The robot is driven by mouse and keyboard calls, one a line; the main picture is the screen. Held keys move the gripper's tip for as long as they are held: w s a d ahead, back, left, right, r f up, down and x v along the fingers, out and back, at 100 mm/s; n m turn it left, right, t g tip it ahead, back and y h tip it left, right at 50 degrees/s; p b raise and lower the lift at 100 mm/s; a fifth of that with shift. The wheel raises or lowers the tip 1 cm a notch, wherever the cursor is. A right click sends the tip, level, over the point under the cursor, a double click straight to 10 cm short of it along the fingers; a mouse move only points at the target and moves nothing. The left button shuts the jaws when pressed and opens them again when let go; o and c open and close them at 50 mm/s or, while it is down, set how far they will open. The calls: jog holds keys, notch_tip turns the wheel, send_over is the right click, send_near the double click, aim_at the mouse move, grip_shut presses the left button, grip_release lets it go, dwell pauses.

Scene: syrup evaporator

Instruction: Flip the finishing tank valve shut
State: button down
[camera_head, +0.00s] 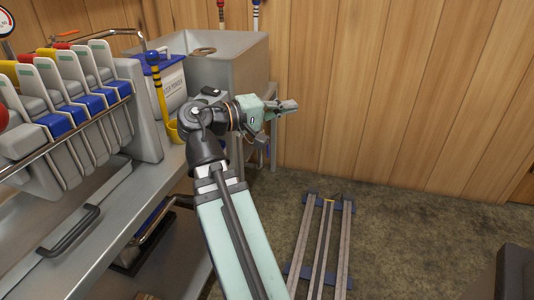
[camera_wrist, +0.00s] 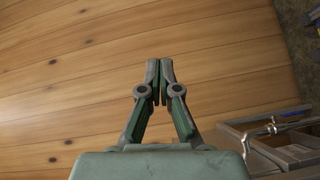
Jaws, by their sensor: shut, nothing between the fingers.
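My gripper (camera_head: 287,107) is held up in front of the wood-plank wall, to the right of the steel bench. In the wrist view its two fingers (camera_wrist: 160,68) are together at the tips with nothing between them. A grey steel tank (camera_head: 232,72) stands at the back against the wall, left of and beyond my gripper; I cannot tell for sure that it is the finishing tank. No valve can be made out clearly, as my arm covers part of the tank's front. In the wrist view a shiny metal bar with a blue part (camera_wrist: 272,127) shows at lower right, apart from my fingers.
A white tub with a blue lid (camera_head: 165,75) and a yellow ladle (camera_head: 158,90) stand left of my wrist. A filter press with several plates (camera_head: 80,95) fills the left side. Rails (camera_head: 325,245) lie on the floor.

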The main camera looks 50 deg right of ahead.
aim_at(268, 154)
jog(key=w+d+f+n+t+h+p, duration=0.1)
jog(key=w+d+f+n+t+p, duration=0.2)
jog(key=d+f+n, duration=0.35)
jog(key=w+d+f+n+t+p, duration=0.2)
jog(key=w+d+f+n, duration=0.4)
jog(key=f+n, duration=0.2)
jog(key=w+a+f+n+t+y+p, duration=0.1)
jog(key=w+a+f+n+t+p, duration=0.1)
jog(key=w+f+n+t, duration=0.2)
jog(key=w+a+f+n+t+y+p, duration=0.2)
jog(key=w+f+n+t, duration=0.1)
jog(key=f+n, duration=0.8)
notch_tip(268, 154, down, 4)
jog(key=shift+w+a+r+t, duration=0.15)
jog(key=shift+w+t, duration=0.25)
jog(key=shift+w, duration=0.45)
jog(key=b+x, duration=0.3)
jog(key=x, duration=0.9)
jog(key=shift+w+d, duration=0.2)
jog(key=shift+d, duration=0.2)
jog(key=shift+w+d, duration=0.2)
jog(key=shift+d, duration=0.35)
